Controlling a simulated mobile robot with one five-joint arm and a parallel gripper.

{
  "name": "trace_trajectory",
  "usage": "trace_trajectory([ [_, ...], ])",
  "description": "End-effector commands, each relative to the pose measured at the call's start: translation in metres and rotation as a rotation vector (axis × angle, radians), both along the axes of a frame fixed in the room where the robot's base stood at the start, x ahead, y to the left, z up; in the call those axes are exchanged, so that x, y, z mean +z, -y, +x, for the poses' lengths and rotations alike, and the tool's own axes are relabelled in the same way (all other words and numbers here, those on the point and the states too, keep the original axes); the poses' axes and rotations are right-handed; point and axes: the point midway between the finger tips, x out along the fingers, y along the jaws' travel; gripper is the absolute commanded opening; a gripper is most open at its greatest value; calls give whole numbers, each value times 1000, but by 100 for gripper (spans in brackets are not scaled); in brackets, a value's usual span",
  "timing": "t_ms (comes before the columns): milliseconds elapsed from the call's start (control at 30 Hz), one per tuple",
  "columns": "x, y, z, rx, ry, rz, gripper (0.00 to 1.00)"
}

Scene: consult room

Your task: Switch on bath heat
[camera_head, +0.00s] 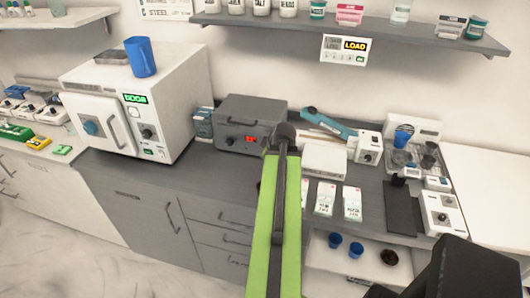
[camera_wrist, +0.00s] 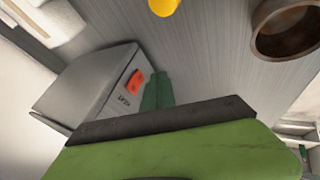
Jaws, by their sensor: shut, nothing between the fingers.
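A dark grey box-shaped unit (camera_head: 249,123) stands on the counter in the head view, with a red lit display and knobs on its front. I cannot read a bath label on it. I cannot tell if both views show the same unit. My gripper (camera_wrist: 157,92) is shut and empty, its dark green fingers close beside the orange-red part; contact cannot be told. In the head view my green arm hides the gripper.
A white oven-like unit (camera_head: 141,105) with a blue cup (camera_head: 141,56) on top stands left. White cards (camera_head: 325,198), a white box (camera_head: 325,160) and a teal tool (camera_head: 327,123) lie right of my arm. A brown round vessel (camera_wrist: 262,45) and a yellow object (camera_wrist: 163,6) are near the gripper.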

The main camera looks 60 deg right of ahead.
Motion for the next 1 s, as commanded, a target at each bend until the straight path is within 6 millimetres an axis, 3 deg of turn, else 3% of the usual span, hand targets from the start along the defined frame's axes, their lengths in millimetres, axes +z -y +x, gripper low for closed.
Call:
trace_trajectory([
  [233, -2, 25, 4, 0, 0, 0, 0],
  [1000, -9, 28, 12, 11, 1, -1, 0],
])
